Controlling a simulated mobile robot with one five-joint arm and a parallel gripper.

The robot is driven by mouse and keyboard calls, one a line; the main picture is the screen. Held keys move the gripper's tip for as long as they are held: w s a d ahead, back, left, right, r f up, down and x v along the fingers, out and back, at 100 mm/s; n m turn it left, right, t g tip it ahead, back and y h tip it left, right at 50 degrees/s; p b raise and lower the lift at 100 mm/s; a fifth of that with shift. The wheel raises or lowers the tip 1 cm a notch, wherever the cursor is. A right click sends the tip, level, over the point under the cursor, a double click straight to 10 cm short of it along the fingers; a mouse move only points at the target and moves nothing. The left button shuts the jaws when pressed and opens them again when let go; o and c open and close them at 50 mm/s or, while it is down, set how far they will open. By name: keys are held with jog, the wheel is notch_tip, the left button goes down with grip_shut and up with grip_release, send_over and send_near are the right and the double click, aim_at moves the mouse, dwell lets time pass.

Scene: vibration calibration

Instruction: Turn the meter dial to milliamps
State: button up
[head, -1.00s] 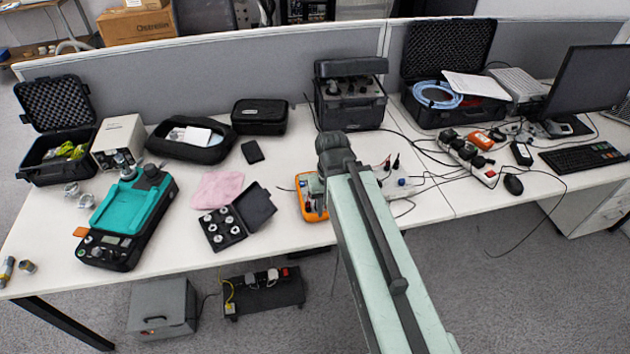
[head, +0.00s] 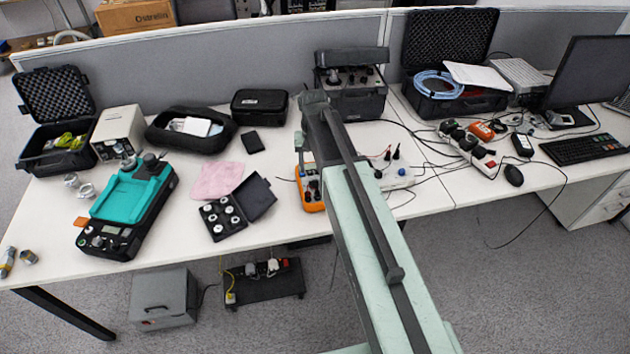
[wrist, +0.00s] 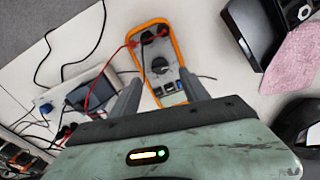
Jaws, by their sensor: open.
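The orange-edged meter (head: 314,206) lies on the desk in the head view, partly hidden by my arm. In the wrist view the meter (wrist: 178,45) lies beyond and between my fingers, with its dark round dial (wrist: 160,65) near the middle of its grey face. Black plugs and a red lead sit at its far end. My gripper (wrist: 160,76) is open, one finger to each side of the meter's near part, with nothing held. The dial's setting is too small to read. I cannot tell how high the fingertips are above the meter.
A red lead (wrist: 103,75) runs left of the meter to a white board with black parts. A black case (head: 222,220) of small weights and a pink cloth (head: 217,181) lie left of the meter in the head view. Bare desk lies in front of the case.

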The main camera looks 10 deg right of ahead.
aim_at(314, 181)
notch_tip(314, 181, down, 7)
jog(key=b, duration=0.6)
grip_shut()
